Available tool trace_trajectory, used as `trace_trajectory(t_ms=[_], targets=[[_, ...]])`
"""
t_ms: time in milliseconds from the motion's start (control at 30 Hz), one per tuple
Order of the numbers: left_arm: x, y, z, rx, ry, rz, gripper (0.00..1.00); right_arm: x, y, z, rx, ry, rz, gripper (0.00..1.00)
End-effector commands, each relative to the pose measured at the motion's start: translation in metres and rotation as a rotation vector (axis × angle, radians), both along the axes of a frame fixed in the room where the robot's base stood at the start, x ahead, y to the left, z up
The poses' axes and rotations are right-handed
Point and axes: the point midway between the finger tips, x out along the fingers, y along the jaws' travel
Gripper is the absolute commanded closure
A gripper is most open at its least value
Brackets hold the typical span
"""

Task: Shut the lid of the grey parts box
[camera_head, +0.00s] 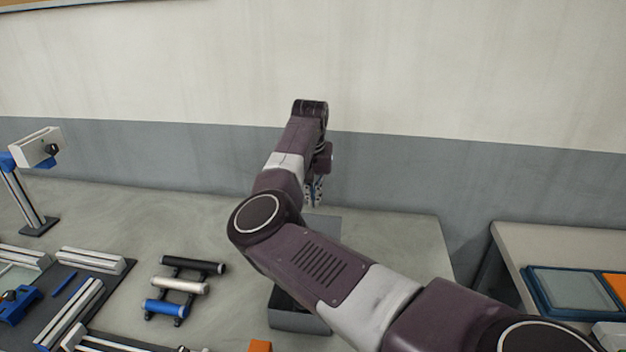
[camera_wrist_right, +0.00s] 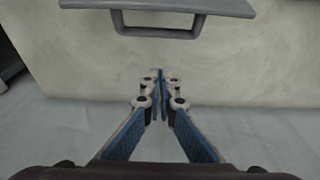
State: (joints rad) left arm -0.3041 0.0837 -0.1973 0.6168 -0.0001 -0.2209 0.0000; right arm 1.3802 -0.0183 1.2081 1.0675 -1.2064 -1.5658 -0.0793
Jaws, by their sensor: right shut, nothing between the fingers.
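The grey parts box (camera_head: 300,320) stands on the table, mostly hidden behind my right arm; its dark inside shows at the left. A grey panel, which looks like its raised lid (camera_head: 325,224), shows behind the arm. In the right wrist view a grey panel edge with a handle (camera_wrist_right: 158,29) crosses the top, apart from the fingers. My right gripper (camera_head: 315,203) points down by the far side of the lid. Its fingers (camera_wrist_right: 160,78) are shut and empty. Whether they touch the lid is hidden in the head view. My left gripper is out of view.
A rack with black, white and blue rollers (camera_head: 180,286) stands left of the box. Metal rails (camera_head: 90,262) and a stand (camera_head: 35,150) are farther left. An orange piece (camera_head: 260,346) lies at the front. A side table with a blue-rimmed tray (camera_head: 535,290) is right, beyond a gap.

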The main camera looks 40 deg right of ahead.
Motion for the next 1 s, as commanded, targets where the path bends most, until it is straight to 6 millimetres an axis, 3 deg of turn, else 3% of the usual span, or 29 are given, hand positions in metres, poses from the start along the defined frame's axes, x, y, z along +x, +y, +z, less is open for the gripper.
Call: trace_trajectory(t_ms=[33, 433, 1000], targets=[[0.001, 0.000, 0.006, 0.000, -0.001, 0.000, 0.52, 0.000, -0.001, -0.009, 0.003, 0.003, 0.000, 1.00], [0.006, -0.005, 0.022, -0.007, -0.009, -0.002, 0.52, -0.022, 0.028, -0.002, -0.001, -0.001, -0.001, 1.00], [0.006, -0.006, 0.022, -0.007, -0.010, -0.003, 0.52, -0.024, 0.027, -0.002, -0.008, -0.005, -0.001, 1.00]])
